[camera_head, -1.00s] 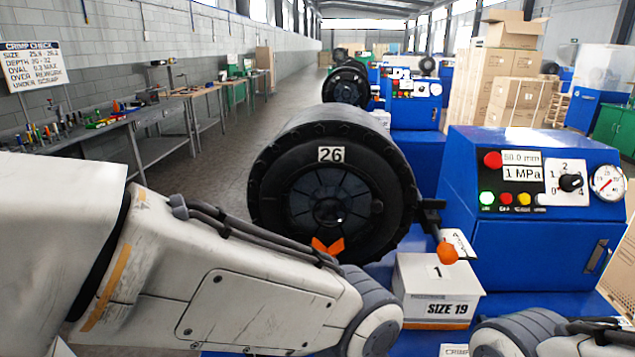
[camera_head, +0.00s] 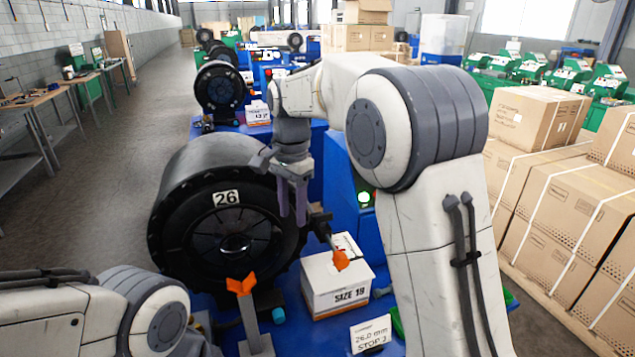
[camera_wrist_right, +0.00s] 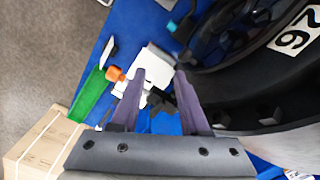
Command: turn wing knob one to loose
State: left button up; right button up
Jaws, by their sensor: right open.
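A black part that looks like the wing knob (camera_head: 320,221) sticks out at the right side of the black crimper head (camera_head: 176,240) marked 26. A rod with an orange ball end (camera_head: 340,260) slants down beside it. My right gripper (camera_head: 292,220) points down, open and empty, just left of the black part in the head view. In the right wrist view, the dark knob-like part (camera_wrist_right: 160,101) shows between the spread fingers (camera_wrist_right: 159,80), with the orange ball (camera_wrist_right: 115,74) to the left. Whether the fingers touch the knob cannot be told. My left gripper is out of view.
A white SIZE 19 box (camera_head: 338,288) stands below the orange ball. A card reading 26.0 mm (camera_head: 371,334) is in front. An orange V rest on a grey post (camera_head: 241,286) stands before the head. Stacked cartons (camera_head: 545,225) fill the right.

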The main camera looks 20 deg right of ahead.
aim_at(324, 214)
jog(key=w+d+r+m+p, duration=0.35)
jog(key=w+d+m, duration=0.25)
jog(key=d, duration=0.3)
notch_tip(324, 214, down, 10)
jog(key=shift+a+r+p, duration=0.1)
jog(key=shift+p, duration=0.8)
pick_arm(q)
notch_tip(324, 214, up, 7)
pick_arm(e)
jog(key=shift+c, duration=0.3)
grip_shut()
